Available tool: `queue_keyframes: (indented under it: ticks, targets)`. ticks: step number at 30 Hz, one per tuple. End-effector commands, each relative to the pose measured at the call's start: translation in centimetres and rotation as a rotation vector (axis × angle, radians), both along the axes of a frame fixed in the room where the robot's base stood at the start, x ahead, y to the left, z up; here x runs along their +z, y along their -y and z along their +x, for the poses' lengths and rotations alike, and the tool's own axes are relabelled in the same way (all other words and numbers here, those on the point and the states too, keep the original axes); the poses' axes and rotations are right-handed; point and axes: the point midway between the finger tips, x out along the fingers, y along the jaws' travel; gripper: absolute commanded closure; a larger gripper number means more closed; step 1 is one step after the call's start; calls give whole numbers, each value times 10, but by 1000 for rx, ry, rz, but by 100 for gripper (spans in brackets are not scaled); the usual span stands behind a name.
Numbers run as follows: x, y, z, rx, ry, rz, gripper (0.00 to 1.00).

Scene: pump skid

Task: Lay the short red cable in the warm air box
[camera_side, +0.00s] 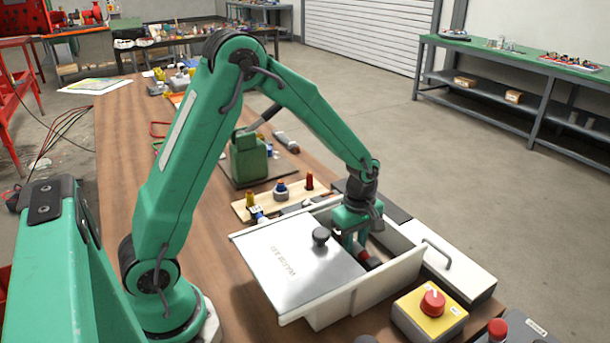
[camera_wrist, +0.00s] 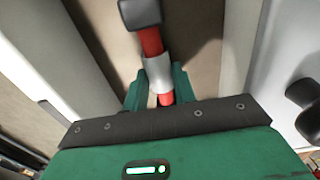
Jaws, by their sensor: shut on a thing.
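The short red cable (camera_wrist: 152,42) has a dark end block and a pale grey sleeve. My gripper (camera_wrist: 158,88) is shut on it near the sleeve. In the side view my gripper (camera_side: 358,246) reaches down into the open part of the white warm air box (camera_side: 375,290), and the cable's red and dark end (camera_side: 368,257) shows beside the fingers. The box's metal lid (camera_side: 298,257), with a black knob (camera_side: 320,236), covers the left part of the box. Whether the cable touches the box floor cannot be told.
A yellow box with a red button (camera_side: 432,302) stands right of the warm air box. A white unit with a handle (camera_side: 455,268) lies behind it.

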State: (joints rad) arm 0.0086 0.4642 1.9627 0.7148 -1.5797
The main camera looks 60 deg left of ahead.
Motion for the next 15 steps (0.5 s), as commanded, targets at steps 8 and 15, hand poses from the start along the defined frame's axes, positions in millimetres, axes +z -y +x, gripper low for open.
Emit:
queue_keyframes:
  ticks: [8,15]
  targets:
    - [-1,0,0,0,0,0,91]
    - [-1,0,0,0,0,0,48]
